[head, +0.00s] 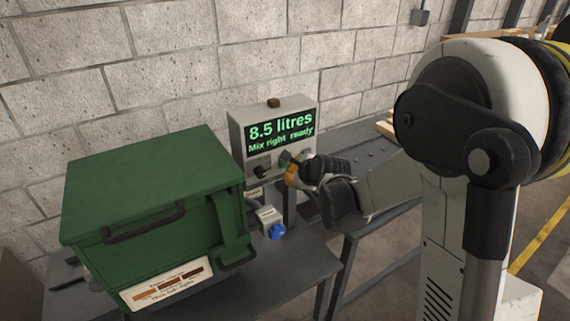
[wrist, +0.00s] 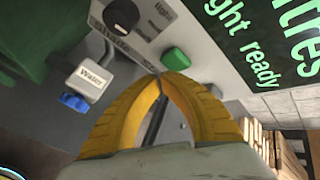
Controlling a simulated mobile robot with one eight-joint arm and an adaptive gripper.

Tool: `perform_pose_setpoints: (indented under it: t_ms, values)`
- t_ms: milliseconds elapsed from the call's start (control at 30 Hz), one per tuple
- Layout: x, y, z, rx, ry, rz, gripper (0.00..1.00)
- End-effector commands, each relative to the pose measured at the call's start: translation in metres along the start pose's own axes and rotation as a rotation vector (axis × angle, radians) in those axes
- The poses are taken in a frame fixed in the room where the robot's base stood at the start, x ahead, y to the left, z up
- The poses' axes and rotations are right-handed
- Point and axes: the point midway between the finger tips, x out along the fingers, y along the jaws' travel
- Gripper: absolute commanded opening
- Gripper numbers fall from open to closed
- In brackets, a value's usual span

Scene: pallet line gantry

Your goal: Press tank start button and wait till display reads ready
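The grey control box (head: 240,132) has a dark display (head: 281,129) with green text reading "8.5 litres" and "Mix right ready". Part of the display also shows in the wrist view (wrist: 262,45). A green button (wrist: 176,58) sits on the panel below the display; in the head view it is mostly hidden by my gripper. My gripper (wrist: 160,76) has its yellow fingers together at the tips with nothing between them. The fingertips are just beside the green button; I cannot tell whether they touch it. In the head view my gripper (head: 291,174) is in front of the panel.
A black selector knob (wrist: 121,14) is left of the button. A white "Water" block (wrist: 91,81) with a blue tap (wrist: 74,102) is below the panel. A large green lidded container (head: 150,190) stands left on the grey bench (head: 290,270). A block wall is behind.

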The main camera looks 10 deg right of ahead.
Motion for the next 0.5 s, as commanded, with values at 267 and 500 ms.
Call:
perform_pose_setpoints:
  t_ms: [267,500]
  values:
    - [0.0044,-0.0019,0.0022,0.0,0.0,0.0,0.0]
    - [0.0069,-0.0037,0.0038,0.0,0.0,0.0,0.0]
